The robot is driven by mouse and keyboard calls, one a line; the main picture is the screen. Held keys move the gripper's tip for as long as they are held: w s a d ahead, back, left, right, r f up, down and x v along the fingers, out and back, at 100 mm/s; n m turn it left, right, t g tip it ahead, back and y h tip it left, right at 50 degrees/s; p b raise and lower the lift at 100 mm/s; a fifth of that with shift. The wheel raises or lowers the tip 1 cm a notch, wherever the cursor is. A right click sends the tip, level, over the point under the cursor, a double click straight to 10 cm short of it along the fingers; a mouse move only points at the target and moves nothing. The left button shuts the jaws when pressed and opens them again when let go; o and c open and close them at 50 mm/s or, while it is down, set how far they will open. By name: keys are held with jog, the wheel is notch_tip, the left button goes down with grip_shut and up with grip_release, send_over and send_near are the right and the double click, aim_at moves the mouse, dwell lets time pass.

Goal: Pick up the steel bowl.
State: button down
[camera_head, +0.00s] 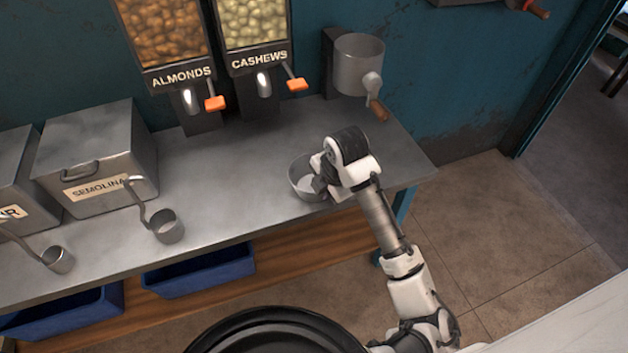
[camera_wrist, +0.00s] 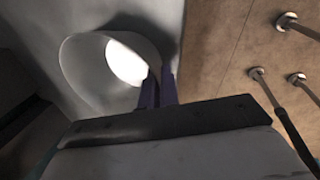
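The steel bowl (camera_head: 299,172) stands near the front edge of the steel counter, towards its right end. My gripper (camera_head: 318,185) is at the bowl's right side, pointing down at the rim, and my wrist hides part of that side. In the wrist view the bowl (camera_wrist: 82,72) shows a bright pale patch inside. The two dark fingers of my gripper (camera_wrist: 158,88) are close together at the bowl's near right rim, one seemingly inside and one outside. Whether they press on the wall is not clear.
The counter (camera_head: 235,195) is clear left of the bowl as far as a steel ladle (camera_head: 167,228). A semolina bin (camera_head: 98,160) stands further left. Almond and cashew dispensers (camera_head: 258,60) and a hand-cranked grinder (camera_head: 358,65) are on the wall behind.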

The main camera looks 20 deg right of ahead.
dwell(0.3)
notch_tip(320, 180, up, 20)
dwell(0.5)
